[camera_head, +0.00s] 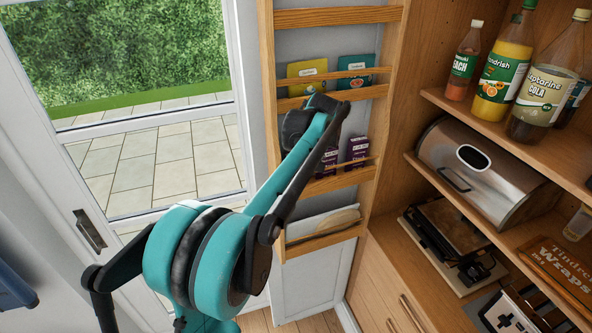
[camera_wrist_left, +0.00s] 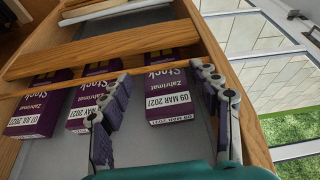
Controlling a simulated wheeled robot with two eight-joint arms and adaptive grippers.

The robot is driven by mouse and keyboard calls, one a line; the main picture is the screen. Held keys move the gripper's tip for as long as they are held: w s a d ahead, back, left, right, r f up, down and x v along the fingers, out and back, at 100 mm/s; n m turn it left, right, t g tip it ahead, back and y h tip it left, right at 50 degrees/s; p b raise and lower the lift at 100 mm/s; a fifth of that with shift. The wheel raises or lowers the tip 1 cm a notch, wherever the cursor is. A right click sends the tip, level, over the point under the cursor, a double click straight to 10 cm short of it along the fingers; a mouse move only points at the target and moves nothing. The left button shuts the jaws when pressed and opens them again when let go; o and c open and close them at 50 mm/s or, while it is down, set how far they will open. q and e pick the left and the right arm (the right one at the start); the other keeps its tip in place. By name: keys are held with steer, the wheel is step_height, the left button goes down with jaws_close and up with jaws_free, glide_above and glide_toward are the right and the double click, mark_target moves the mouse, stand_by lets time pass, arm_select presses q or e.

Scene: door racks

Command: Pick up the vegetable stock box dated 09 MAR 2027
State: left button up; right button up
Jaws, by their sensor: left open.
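In the left wrist view, the purple stock box labelled 09 MAR 2027 (camera_wrist_left: 168,98) stands in a door rack behind a wooden rail. My left gripper (camera_wrist_left: 161,76) is open, with one finger on either side of this box as seen here. A gap shows between the box and the left finger; depth is hard to judge. Beside it stand a MAY 2027 box (camera_wrist_left: 84,103), partly covered by the left finger, and a 07 JUL 2027 box (camera_wrist_left: 32,108). In the head view, my left arm hides the gripper and part of the purple boxes (camera_head: 358,148). My right gripper is not in view.
The wooden rack rail (camera_wrist_left: 110,49) crosses in front of the boxes. A rack above holds yellow (camera_head: 308,70) and green (camera_head: 354,72) packets. Shelves at right hold bottles (camera_head: 501,66) and a steel bread bin (camera_head: 487,172). A glazed door (camera_head: 150,118) is at left.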

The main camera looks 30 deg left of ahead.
arm_select(q)
steer(key=shift+w+a, duration=0.2)
steer(key=shift+a, duration=0.2)
steer(key=w+a, duration=0.1)
steer(key=w+a+f+p, duration=0.1)
steer(key=a, duration=0.1)
steer(key=shift+w+a, duration=0.2)
steer(key=shift+a, duration=0.1)
steer(key=c, duration=1)
